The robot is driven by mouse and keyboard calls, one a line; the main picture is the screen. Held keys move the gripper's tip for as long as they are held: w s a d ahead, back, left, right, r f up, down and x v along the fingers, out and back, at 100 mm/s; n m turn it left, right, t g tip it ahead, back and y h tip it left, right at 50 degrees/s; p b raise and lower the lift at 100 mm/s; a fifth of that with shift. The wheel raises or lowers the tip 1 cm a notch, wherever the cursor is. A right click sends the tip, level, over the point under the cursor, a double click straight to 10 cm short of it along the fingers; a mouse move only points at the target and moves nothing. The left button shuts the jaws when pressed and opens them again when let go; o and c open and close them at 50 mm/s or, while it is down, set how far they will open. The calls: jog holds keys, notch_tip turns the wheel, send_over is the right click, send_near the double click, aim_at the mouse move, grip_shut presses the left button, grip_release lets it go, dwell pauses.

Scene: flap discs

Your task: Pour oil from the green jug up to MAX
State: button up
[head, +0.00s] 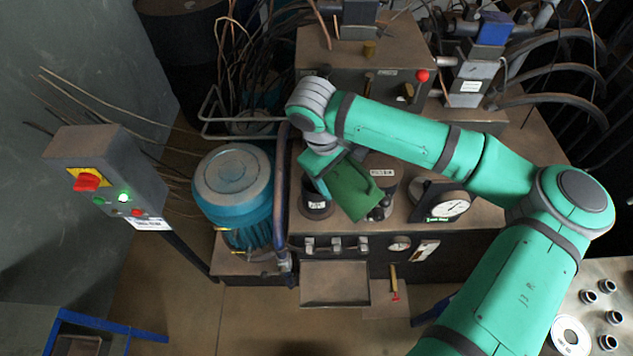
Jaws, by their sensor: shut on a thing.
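The green jug (354,190) is held above the front of the brown machine (500,130), tilted in the picture. My gripper (326,168) is shut on the jug at its left side. Its fingers are small and partly hidden by my wrist and the jug. A dark round cup-like fitting (317,208) is just below and left of the jug; its top is partly covered. I cannot make out a stream of oil, an oil level or a MAX mark. A grey cylinder with a white label (381,172) stands behind the jug.
A dial gauge (448,206) stands right of the jug. A blue motor (233,190) and an upright pipe (282,190) are at the left. A control box (105,178) with a lit green lamp is farther left. A metal table with fittings (600,270) is at lower right.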

aim_at(346, 175)
jog(key=shift+s+d+r, duration=0.1)
jog(key=shift+r, duration=0.15)
jog(key=shift+s+d+t+y, duration=0.15)
jog(key=shift+s+t+y, duration=0.1)
jog(key=shift+t+y, duration=0.35)
jog(key=shift+s+d+r+t+y, duration=0.1)
jog(key=shift+r+t+y, duration=0.2)
jog(key=shift+r, duration=0.2)
jog(key=shift+s+d+r+t+y, duration=0.1)
jog(key=shift+r+t+y, duration=0.1)
jog(key=shift+r+t, duration=0.25)
jog(key=shift+r+m+t+y, duration=0.25)
jog(key=shift+m+t+y, duration=0.05)
jog(key=shift+t+y, duration=0.2)
jog(key=shift+s, duration=0.1)
jog(key=shift+t+y, duration=0.25)
jog(key=shift+y, duration=0.05)
